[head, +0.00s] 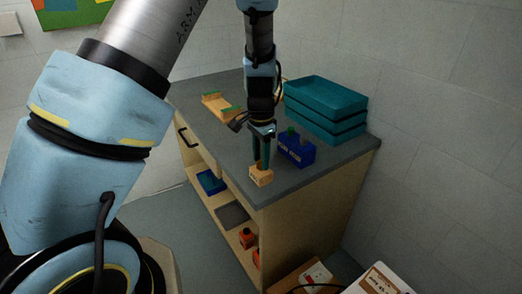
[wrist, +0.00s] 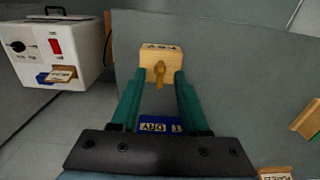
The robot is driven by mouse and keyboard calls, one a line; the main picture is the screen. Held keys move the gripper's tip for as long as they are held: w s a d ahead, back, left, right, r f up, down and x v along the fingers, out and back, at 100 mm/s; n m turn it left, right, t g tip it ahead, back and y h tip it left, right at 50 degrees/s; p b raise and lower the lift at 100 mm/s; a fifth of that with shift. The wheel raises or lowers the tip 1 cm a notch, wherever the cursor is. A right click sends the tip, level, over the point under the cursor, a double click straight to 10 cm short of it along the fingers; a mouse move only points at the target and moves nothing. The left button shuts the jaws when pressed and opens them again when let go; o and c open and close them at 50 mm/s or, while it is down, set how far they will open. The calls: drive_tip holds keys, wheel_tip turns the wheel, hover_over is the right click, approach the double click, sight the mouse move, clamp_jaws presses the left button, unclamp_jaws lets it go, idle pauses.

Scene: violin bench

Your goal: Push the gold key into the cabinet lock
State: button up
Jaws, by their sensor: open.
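The gold key (wrist: 160,75) shows in the wrist view, in front of a small wooden block (wrist: 160,54) with a dark-lettered label. The block (head: 261,177) stands near the front edge of the grey bench top in the head view, where I cannot make out the key. My gripper (wrist: 160,80) has its two green fingers apart, one on each side of the key, with gaps visible. In the head view my gripper (head: 262,164) points down at the block. I cannot make out the cabinet lock for certain in either view.
A dark blue labelled block (head: 297,149) stands right of my gripper. Teal stacked trays (head: 325,103) and a wooden cradle (head: 220,107) lie farther back. A white box (wrist: 55,45) with a knob and red switch is beyond the bench edge. Shelves (head: 232,215) are below.

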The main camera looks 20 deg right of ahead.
clamp_jaws()
idle(0.3)
idle(0.6)
idle(0.5)
